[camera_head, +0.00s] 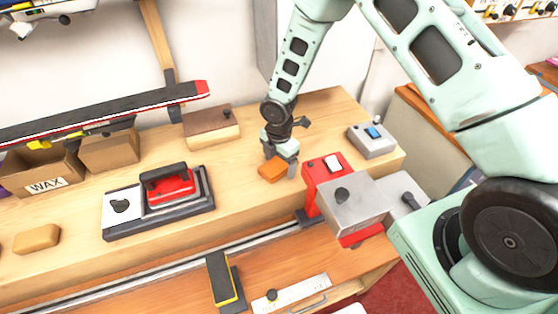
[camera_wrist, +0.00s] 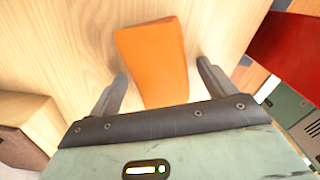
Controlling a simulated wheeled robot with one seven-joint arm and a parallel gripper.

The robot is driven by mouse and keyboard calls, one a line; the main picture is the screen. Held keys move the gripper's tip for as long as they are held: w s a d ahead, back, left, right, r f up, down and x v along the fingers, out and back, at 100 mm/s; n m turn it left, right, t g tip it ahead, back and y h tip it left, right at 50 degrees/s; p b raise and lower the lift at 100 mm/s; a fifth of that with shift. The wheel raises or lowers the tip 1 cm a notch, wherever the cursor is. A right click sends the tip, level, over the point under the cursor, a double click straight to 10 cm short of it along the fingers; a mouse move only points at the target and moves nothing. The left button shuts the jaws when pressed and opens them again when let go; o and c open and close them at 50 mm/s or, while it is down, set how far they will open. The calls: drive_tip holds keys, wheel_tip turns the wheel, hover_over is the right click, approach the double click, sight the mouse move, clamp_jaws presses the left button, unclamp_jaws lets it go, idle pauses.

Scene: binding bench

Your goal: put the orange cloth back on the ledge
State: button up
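The orange cloth (camera_head: 271,170) is a small folded block on the raised light wood surface (camera_head: 240,190), which looks like the ledge. My gripper (camera_head: 281,160) is low over this surface, right at the cloth. In the wrist view the cloth (camera_wrist: 155,60) lies between and beyond the two fingers of my gripper (camera_wrist: 161,72). The fingers are spread, with a gap of bare wood on each side of the cloth. The cloth's near end is hidden behind the gripper body.
A red and grey machine (camera_head: 345,198) stands close on the right. A grey box with a blue button (camera_head: 372,140) is behind it. Bare wood lies between the iron and the cloth.

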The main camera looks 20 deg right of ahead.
sight(279, 163)
wheel_tip(279, 163, up, 12)
drive_tip(key=b, duration=0.4)
drive_tip(key=s+a+r+m, duration=0.55)
drive_tip(key=s+r, duration=0.25)
drive_tip(key=s, duration=0.3)
drive_tip(key=s+r+m, duration=0.3)
drive_tip(key=s+m, duration=0.1)
drive_tip(key=s, duration=0.4)
drive_tip(key=s+r+m, duration=0.3)
drive_tip(key=s+m, duration=0.2)
drive_tip(key=s, duration=0.4)
drive_tip(key=shift+a+y, duration=0.3)
drive_tip(key=shift+a, duration=0.15)
wheel_tip(279, 163, down, 8)
drive_tip(key=b, duration=0.7)
drive_tip(key=shift+r, duration=0.2)
